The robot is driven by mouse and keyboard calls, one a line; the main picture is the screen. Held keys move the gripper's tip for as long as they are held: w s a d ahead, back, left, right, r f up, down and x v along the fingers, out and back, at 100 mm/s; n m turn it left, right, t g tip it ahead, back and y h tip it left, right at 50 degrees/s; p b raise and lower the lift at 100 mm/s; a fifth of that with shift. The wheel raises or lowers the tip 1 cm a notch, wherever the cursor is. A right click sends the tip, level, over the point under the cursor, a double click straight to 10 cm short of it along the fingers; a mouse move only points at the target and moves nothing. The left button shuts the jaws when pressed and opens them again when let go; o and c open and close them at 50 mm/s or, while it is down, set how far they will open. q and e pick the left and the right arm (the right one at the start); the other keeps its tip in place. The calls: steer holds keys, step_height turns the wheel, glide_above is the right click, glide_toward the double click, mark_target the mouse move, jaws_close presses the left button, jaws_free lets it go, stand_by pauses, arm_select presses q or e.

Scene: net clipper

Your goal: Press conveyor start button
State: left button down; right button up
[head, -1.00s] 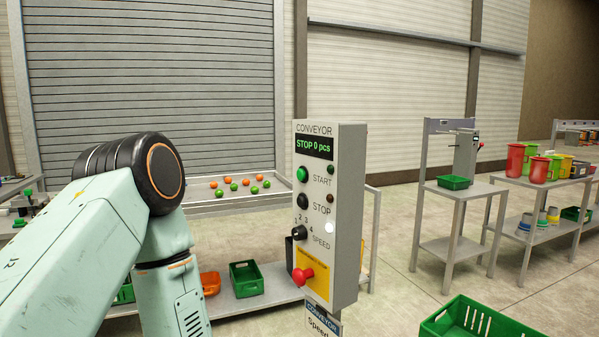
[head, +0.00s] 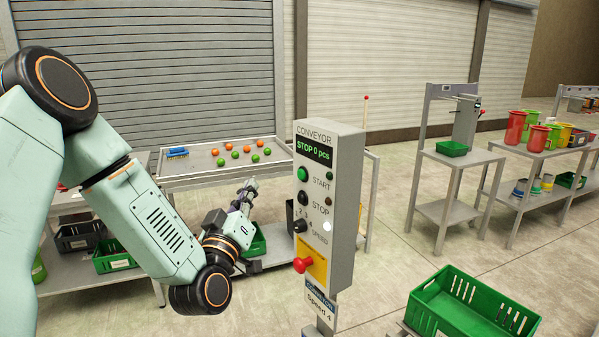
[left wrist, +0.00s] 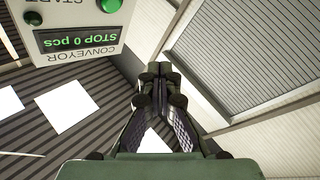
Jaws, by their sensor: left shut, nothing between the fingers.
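The grey conveyor control box (head: 345,205) stands upright on a post, its display reading "STOP 0 pcs". The round green start button (head: 302,174) is at its upper left, above the black stop button (head: 302,198). In the left wrist view the box is upside down at the top left, with the start button (left wrist: 110,5) at the top edge. My left gripper (head: 249,186) is shut and empty, left of the box and apart from the button. Its closed fingers (left wrist: 160,75) show in the left wrist view. My right gripper is not in view.
A red knob (head: 304,264) sticks out low on the box, below the speed dial (head: 300,226). Behind is a tray table (head: 205,172) with orange and green balls. A green crate (head: 420,309) stands at the lower right.

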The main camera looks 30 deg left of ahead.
mark_target(302, 175)
arm_select(q)
steer(key=shift+w, duration=0.1)
steer(key=w+d+b, duration=0.4)
steer(key=w+b, duration=0.1)
steer(key=w, duration=0.2)
steer(key=shift+w+b, duration=0.25)
steer(key=shift+b, duration=0.05)
steer(key=shift+w, duration=0.1)
stand_by(0.5)
steer(key=shift+d, duration=0.1)
stand_by(0.8)
steer(key=shift+w+d, duration=0.15)
steer(key=shift+w, duration=0.2)
